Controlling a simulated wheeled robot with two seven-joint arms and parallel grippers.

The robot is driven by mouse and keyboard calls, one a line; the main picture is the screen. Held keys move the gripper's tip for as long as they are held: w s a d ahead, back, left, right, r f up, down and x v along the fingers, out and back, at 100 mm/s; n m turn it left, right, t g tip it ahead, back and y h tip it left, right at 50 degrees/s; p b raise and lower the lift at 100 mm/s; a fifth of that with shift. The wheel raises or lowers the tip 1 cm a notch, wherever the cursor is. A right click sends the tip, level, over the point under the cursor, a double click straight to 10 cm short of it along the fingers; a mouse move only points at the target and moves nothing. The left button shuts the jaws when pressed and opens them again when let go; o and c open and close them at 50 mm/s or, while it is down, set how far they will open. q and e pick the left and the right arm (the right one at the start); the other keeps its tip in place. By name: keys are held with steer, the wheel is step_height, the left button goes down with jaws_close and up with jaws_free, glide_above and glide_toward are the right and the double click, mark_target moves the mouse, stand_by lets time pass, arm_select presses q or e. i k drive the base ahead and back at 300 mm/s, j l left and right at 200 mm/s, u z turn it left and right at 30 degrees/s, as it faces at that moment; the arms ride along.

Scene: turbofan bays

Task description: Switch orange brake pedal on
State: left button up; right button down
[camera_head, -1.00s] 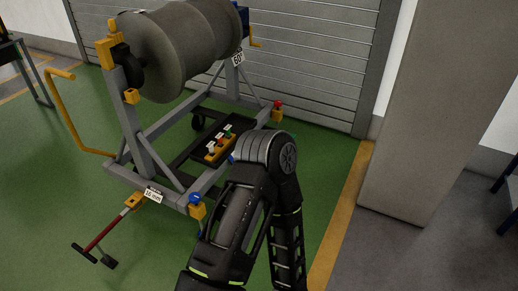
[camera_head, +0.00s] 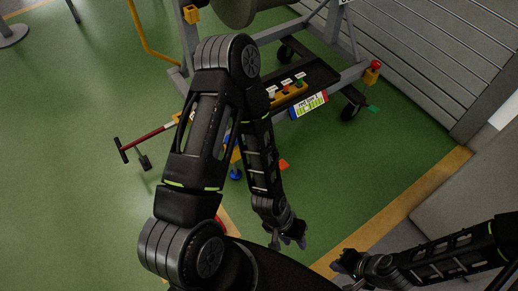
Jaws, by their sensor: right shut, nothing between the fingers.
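The orange brake pedal (camera_head: 284,165) is a small flat orange piece low beside the stand's near corner, just right of my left forearm. My arm hides its mount and the wheel it belongs to. My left gripper (camera_head: 287,240) hangs in front of the pedal, nearer to me and apart from it; its finger gap is too dark to tell. My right gripper (camera_head: 340,268) is shut and empty at the lower right, further from the pedal.
A blue pedal (camera_head: 235,173) shows left of my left forearm and a green pedal (camera_head: 372,108) by the right caster (camera_head: 351,106). A tray (camera_head: 319,74) on the stand holds several coloured buttons. A red-handled tow bar (camera_head: 148,138) sticks out left. Green floor on the right is clear.

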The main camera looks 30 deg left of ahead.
mark_target(283, 165)
steer(key=i+u, duration=0.2)
steer(key=u, duration=0.25)
steer(key=i+u, duration=0.2)
steer(key=u, duration=0.25)
steer(key=i+u, duration=0.2)
steer(key=u, duration=0.25)
steer(key=i+l+u, duration=0.15)
steer(key=u, duration=0.3)
steer(key=i+l+u, duration=0.15)
steer(key=u, duration=0.3)
